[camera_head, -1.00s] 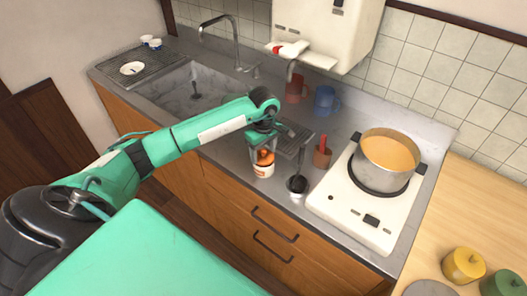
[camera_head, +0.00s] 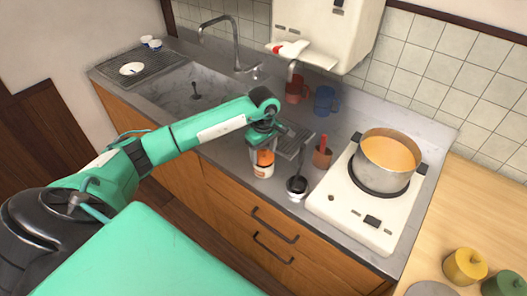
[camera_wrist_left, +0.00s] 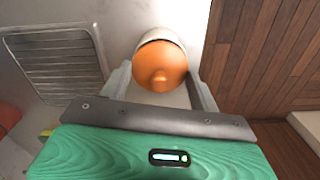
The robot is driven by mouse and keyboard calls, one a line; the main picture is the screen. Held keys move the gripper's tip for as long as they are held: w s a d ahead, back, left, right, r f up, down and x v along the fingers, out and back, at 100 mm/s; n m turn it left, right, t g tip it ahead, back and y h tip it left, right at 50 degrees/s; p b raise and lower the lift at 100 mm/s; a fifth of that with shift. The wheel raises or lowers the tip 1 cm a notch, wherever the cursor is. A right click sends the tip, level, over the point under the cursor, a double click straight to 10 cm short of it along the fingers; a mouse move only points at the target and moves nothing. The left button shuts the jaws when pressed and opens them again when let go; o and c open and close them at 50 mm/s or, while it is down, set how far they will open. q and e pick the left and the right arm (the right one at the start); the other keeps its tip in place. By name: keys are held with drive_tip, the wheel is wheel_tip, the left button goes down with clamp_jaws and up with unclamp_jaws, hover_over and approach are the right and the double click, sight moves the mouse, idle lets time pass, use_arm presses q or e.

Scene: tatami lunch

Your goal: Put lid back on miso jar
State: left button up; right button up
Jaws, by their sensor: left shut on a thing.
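The orange lid (camera_head: 265,157), with a knob on top, is at the mouth of the miso jar (camera_head: 263,171), a small pale jar with an orange label near the counter's front edge. My left gripper (camera_head: 262,151) points down and is shut on the lid. In the left wrist view the round lid (camera_wrist_left: 160,66) is between the two fingers, and a pale edge of the jar (camera_wrist_left: 158,36) shows beyond it. I cannot tell whether the lid is fully seated. My right gripper is not in view.
Right of the jar stand a dark cup with a ladle (camera_head: 297,185) and a brown pot (camera_head: 323,157) with a red-handled tool. A metal rack (camera_head: 290,140) is close behind the gripper. The stove (camera_head: 355,205) bears a pot of soup (camera_head: 388,158). The sink (camera_head: 190,90) is left.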

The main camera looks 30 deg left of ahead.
use_arm(q)
drive_tip(key=shift+f+b, duration=0.2)
drive_tip(key=shift+b, duration=0.55)
idle(0.9)
idle(0.4)
drive_tip(key=o, duration=1.4)
drive_tip(key=shift+c, duration=0.2)
drive_tip(key=shift+r, duration=0.1)
drive_tip(key=shift+r+p, duration=1.4)
drive_tip(key=shift+r, duration=2.05)
clamp_jaws()
